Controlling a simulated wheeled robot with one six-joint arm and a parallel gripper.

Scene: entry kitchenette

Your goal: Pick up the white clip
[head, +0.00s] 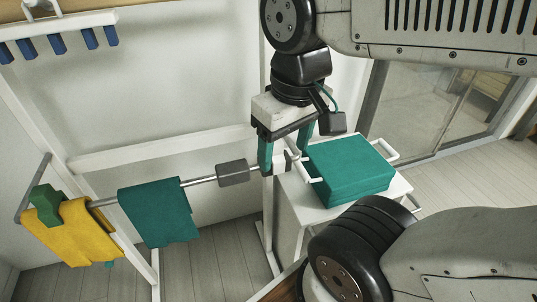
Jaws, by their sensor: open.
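A small white piece (281,163), which looks like the white clip, sits at the right end of the metal rail (203,180). My gripper (286,157) points down over it, with its two teal fingers apart. In the head view the white piece shows between the fingertips. I cannot tell whether either finger touches it. The gripper's body and left finger hide part of this area.
A teal box (350,170) with white handles stands on a white cabinet (300,207) just right of my gripper. Along the rail are a grey block (233,173), a teal cloth (158,213), a yellow cloth (75,238) and a green clip (45,206). Blue pegs (57,44) hang upper left.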

